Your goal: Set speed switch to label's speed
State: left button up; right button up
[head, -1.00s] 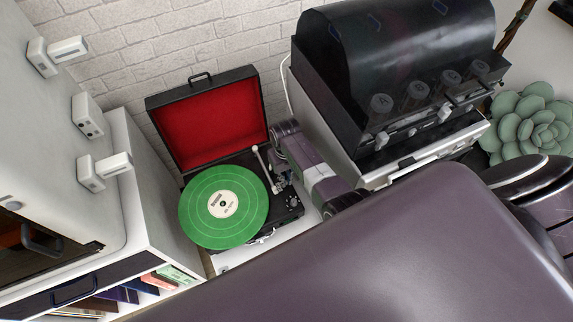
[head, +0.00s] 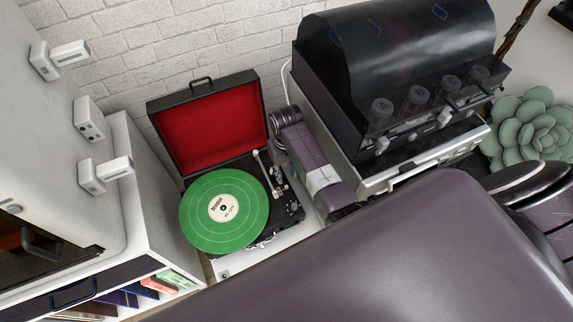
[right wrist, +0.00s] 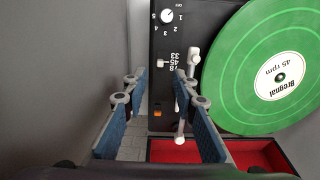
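The record player (head: 292,213) stands open against the wall with a green record (head: 190,215) on it. In the right wrist view the record's label (right wrist: 280,77) reads "Bregnal 45 rpm". The white speed switch (right wrist: 163,62) sits beside the marks 33, 45 and 78; it looks level with the middle mark, 45. My right gripper (right wrist: 160,84) is open and empty, its blue-padded fingers above the deck on either side of the column below the switch. The right finger overlaps part of the white tonearm (right wrist: 193,62). My left gripper is not in view.
A volume knob (right wrist: 167,16) and an orange light (right wrist: 157,114) flank the switch. The red-lined lid (head: 210,120) is raised behind. A dark-hooded machine (head: 395,60) stands close on the right, a white cabinet (head: 150,200) on the left. A succulent (head: 530,125) is far right.

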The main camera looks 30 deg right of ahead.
notch_tip(320, 180, up, 5)
jog(key=shift+r, duration=0.1)
dwell(0.7)
